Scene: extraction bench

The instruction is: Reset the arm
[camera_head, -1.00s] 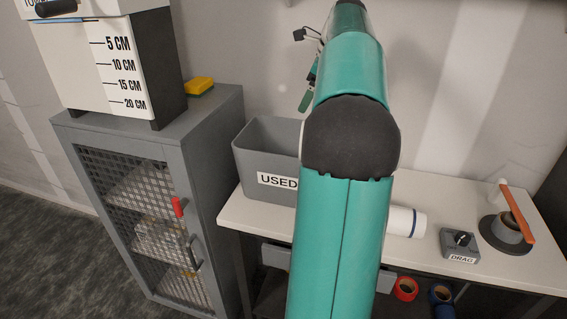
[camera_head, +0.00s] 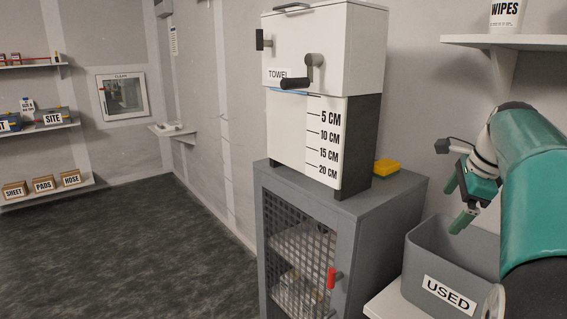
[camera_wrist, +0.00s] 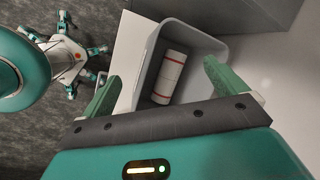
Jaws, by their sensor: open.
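My gripper (camera_head: 458,202) is open, with its green fingers above the grey bin labelled USED (camera_head: 419,262) at the right of the head view. In the wrist view my gripper (camera_wrist: 160,90) has its two fingers spread wide on either side of the bin (camera_wrist: 222,48), with nothing between them. Inside the bin lies a white roll with red bands (camera_wrist: 169,78), apart from the fingers. My green arm fills the right edge of the head view.
A grey mesh-door cabinet (camera_head: 345,225) with a red-tipped handle stands left of the bin. On it are a white towel dispenser (camera_head: 325,50) and a yellow sponge (camera_head: 387,167). A shelf (camera_head: 515,41) holding a wipes tub (camera_head: 507,14) is above. Dark floor (camera_head: 150,240) lies open at left.

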